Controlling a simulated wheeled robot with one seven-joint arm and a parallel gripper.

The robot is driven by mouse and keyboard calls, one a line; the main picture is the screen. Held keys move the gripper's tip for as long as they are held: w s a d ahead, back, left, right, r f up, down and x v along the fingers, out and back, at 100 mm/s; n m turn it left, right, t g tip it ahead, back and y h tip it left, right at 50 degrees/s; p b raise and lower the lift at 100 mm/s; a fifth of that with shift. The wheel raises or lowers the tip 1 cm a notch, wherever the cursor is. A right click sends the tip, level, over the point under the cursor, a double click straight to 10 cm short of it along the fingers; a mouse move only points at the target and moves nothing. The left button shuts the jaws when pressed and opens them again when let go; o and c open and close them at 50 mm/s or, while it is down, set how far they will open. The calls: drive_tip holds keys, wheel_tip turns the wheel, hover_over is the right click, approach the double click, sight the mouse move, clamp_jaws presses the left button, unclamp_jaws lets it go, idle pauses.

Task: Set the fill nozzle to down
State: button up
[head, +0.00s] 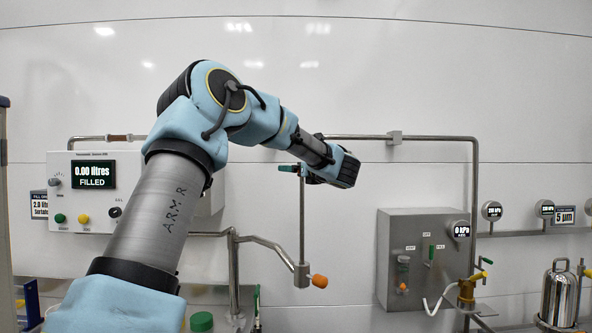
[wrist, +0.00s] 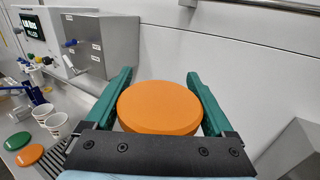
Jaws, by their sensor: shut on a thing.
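A thin upright metal tube (head: 302,220), which looks like the fill nozzle, stands on a block at the end of a bent pipe (head: 265,243) in the head view. An orange knob (head: 319,281) sits at that block. The tube points up, its top close to my gripper (head: 290,168). In the wrist view my gripper (wrist: 160,105) is shut on a round orange disc (wrist: 158,105), held between its two green fingers. The disc is hidden in the head view. I cannot tell whether it is joined to the tube.
White cups (wrist: 55,124), a green lid (wrist: 17,141) and an orange lid (wrist: 30,155) are on the bench. A grey valve panel (head: 420,290) and steel vessel (head: 560,290) are at right.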

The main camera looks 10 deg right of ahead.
sight(301, 242)
clamp_jaws()
drive_tip(key=shift+f, duration=0.1)
wheel_tip(301, 242, down, 22)
drive_tip(key=b, duration=2.7)
drive_tip(key=shift+b, duration=0.4)
drive_tip(key=o, duration=1)
unclamp_jaws()
drive_tip(key=shift+r, duration=0.2)
drive_tip(key=shift+s, duration=0.15)
drive_tip(key=b+v, duration=0.1)
drive_tip(key=v, duration=0.9)
drive_tip(key=shift+s+d+b, duration=0.15)
drive_tip(key=shift+s+b, duration=0.15)
drive_tip(key=shift+b, duration=0.1)
